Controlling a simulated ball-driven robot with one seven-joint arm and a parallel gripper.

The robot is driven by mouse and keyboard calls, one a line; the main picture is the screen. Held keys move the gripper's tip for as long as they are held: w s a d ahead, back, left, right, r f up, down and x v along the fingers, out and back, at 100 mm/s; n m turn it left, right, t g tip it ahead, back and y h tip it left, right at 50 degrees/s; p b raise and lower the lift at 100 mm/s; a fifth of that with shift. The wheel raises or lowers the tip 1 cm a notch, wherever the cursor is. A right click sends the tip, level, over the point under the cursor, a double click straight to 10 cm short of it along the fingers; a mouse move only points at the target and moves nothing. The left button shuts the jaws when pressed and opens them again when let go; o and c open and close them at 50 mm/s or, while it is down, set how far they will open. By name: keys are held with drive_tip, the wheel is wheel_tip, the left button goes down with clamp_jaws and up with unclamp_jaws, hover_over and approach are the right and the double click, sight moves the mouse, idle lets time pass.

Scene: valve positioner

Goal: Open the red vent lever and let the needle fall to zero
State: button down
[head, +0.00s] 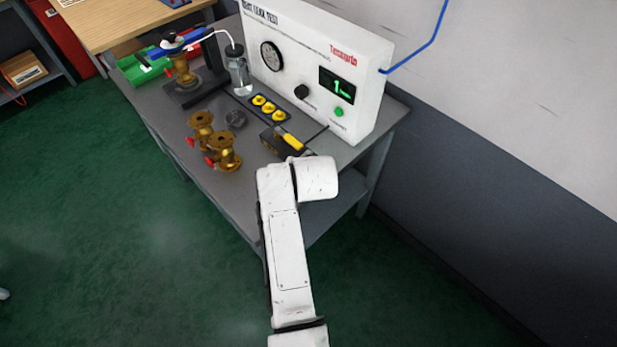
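The white test panel (315,50) stands at the back of the grey bench, with a round dial gauge (271,56) on its left. The needle is too small to read. Two brass valves stand at the bench's middle, one (201,125) behind the other (224,153). Small red handles show at their left sides, one at the rear valve (190,142) and one at the front valve (210,161). I cannot tell which red part is the vent lever. My white arm reaches up to the bench's front right edge. My gripper is not visible.
A third brass valve (183,70) sits on a dark stand at the back left, beside a clear jar (239,75). A black block with yellow parts (268,107) and a yellow-handled item (292,141) lie before the panel.

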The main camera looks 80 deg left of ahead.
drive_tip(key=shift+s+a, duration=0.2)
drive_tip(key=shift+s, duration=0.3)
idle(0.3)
